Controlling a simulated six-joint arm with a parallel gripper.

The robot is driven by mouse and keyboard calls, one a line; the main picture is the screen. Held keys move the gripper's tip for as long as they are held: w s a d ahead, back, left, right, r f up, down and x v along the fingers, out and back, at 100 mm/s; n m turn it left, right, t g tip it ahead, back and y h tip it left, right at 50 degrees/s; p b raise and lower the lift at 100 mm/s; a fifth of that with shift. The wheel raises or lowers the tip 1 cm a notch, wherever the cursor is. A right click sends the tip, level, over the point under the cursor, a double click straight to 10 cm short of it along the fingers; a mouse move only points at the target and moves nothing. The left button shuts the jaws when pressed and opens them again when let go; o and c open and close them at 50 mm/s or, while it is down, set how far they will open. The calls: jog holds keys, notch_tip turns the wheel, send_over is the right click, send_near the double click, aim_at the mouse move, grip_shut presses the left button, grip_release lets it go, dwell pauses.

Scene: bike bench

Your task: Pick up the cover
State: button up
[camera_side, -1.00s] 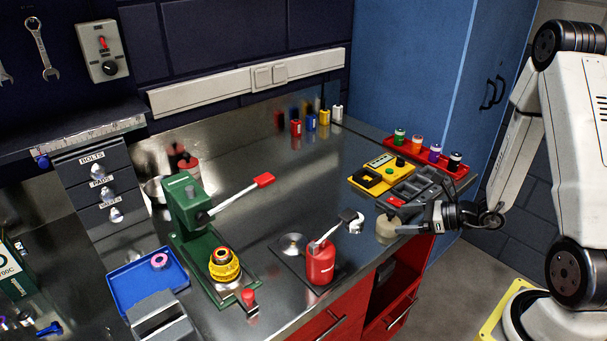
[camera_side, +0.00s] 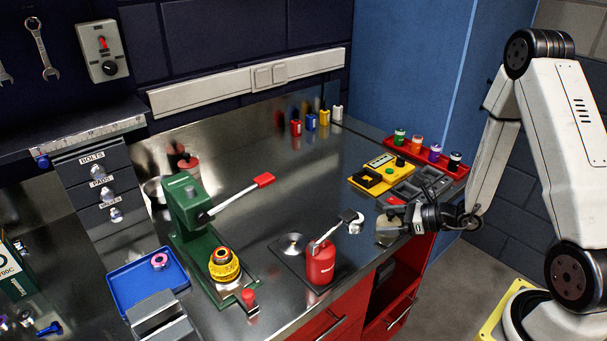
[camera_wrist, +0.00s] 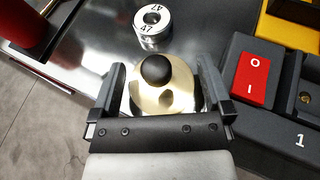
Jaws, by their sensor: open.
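The cover looks like a pale gold dome with a black ball knob (camera_wrist: 155,68) on top. It stands on the bench near the front right edge. In the wrist view the cover (camera_wrist: 172,101) sits between the two fingers of my gripper (camera_wrist: 162,95). The jaws are open, one finger on each side, and a gap shows beside the cover.
A silver ring marked 47 (camera_wrist: 152,26) stands just beyond the cover. A dark switch box with a red rocker (camera_wrist: 254,78) is close to the right finger. A red canister (camera_side: 320,263) stands to the left. The bench's front edge is near.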

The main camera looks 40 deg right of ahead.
aim_at(391, 211)
jog(key=c, duration=0.9)
jog(key=shift+r, duration=0.15)
jog(key=shift+r, duration=4.85)
jog(key=w+a+n+g+y, duration=0.2)
jog(key=w+a+n, duration=0.1)
jog(key=a, duration=0.4)
jog(key=w+a+f+n+g+y, duration=0.1)
jog(key=w+a+n+g+y, duration=0.1)
jog(key=a, duration=0.5)
jog(key=w+a+f+n+g+y, duration=0.1)
jog(key=w+a+n+g+y, duration=0.1)
jog(key=w+a+n+g, duration=0.2)
jog(key=shift+w+a+y, duration=0.2)
jog(key=shift+w+a, duration=0.15)
jog(key=shift+a, duration=0.35)
jog(key=shift+w+a+y, duration=0.2)
jog(key=shift+w+a, duration=0.1)
jog(key=shift+a, duration=0.4)
